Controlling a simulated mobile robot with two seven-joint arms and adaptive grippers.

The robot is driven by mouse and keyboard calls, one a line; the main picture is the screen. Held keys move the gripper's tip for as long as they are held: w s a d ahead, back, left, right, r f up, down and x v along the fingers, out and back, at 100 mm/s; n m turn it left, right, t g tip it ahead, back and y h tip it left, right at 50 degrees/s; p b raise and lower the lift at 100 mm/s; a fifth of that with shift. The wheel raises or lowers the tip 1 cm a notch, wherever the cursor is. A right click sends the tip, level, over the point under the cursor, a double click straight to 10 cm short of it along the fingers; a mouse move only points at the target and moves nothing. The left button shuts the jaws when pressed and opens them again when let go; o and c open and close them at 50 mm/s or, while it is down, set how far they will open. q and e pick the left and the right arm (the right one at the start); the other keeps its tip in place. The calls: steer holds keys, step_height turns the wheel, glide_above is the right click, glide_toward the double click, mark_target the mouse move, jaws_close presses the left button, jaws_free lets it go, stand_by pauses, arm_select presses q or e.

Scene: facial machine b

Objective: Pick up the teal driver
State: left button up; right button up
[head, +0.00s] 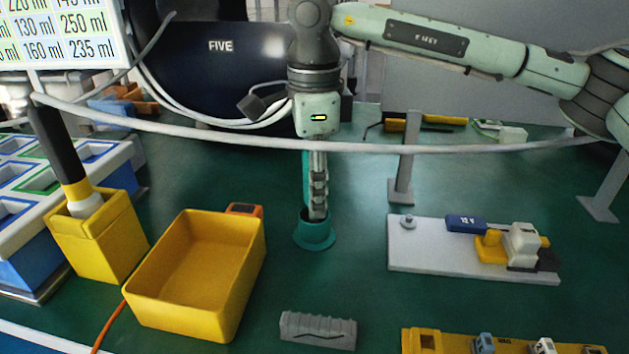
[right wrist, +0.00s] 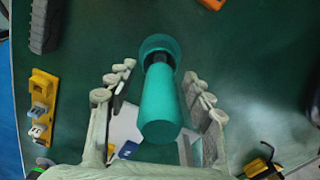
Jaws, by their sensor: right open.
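The teal driver (right wrist: 160,105) stands in a round teal holder (head: 315,236) on the green bench, left of the white board. In the right wrist view its thick handle points towards the camera, and the teal holder (right wrist: 158,44) shows beyond it. My right gripper (head: 314,208) points straight down over the holder. In the right wrist view my right gripper (right wrist: 158,76) is open, with one finger on each side of the driver and a visible gap to each. In the head view the fingers cover most of the driver. My left gripper is not in view.
An empty yellow bin (head: 197,270) stands left of the holder, with an orange device (head: 245,209) behind it. A grey ribbed block (head: 318,330) lies in front. A white board (head: 440,262) with parts is at right. A pale cable (head: 400,148) crosses the head view.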

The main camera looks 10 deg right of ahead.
steer(key=c, duration=1.2)
steer(key=shift+r, duration=0.15)
